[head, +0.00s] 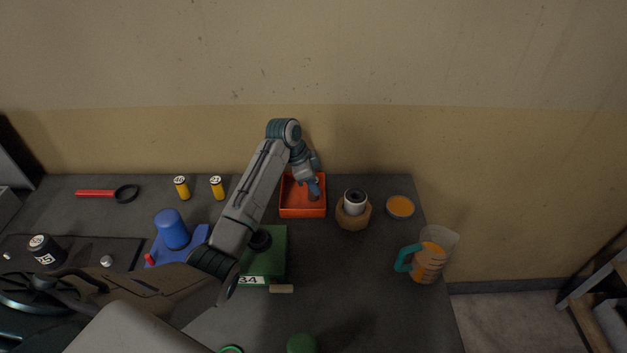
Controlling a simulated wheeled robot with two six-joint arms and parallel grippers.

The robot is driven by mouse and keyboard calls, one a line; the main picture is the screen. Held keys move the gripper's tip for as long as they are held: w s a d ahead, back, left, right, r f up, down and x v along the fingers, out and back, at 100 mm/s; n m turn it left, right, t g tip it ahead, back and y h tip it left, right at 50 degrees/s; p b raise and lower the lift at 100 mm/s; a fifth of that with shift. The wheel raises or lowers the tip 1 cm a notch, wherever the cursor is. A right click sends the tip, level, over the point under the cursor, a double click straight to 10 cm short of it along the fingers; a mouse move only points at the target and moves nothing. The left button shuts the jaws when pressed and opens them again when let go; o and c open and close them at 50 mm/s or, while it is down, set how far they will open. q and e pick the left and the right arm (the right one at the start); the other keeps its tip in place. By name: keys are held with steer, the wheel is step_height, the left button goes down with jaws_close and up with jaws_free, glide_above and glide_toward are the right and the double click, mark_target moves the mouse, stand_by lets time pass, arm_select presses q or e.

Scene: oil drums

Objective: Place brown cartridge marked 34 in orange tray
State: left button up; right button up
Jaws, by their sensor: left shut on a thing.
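The orange tray (288,210) stands near the back middle of the table. My left gripper (315,192) reaches down over the right part of the tray, its fingertips within the tray's outline. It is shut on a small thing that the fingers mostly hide. This appears to be the brown cartridge, as no other stands in view, but its mark cannot be read. I cannot tell whether it touches the tray floor. A green block (275,240), partly behind my arm, bears a white label reading 34. My right gripper is not in view.
Two yellow cartridges (182,188) (217,188) stand left of the tray. A brown holder with a white cylinder (353,213), an orange-filled dish (400,207) and a measuring jug (432,255) stand right. A blue cylinder (171,230) is left.

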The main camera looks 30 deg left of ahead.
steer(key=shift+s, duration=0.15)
arm_select(q)
steer(key=o, duration=1)
steer(key=shift+f, duration=0.1)
steer(key=shift+c, duration=0.2)
steer(key=shift+o, duration=0.2)
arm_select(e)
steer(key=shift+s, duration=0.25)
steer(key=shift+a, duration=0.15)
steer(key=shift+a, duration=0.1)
arm_select(q)
steer(key=shift+a+r, duration=0.1)
steer(key=shift+r, duration=0.3)
steer(key=b+v, duration=0.4)
steer(key=v, duration=0.7)
steer(key=shift+s+r, duration=0.2)
steer(key=shift+r, duration=0.05)
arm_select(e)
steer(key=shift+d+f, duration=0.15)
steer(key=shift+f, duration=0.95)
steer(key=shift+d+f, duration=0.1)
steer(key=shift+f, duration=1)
arm_select(q)
steer(key=shift+a, duration=0.1)
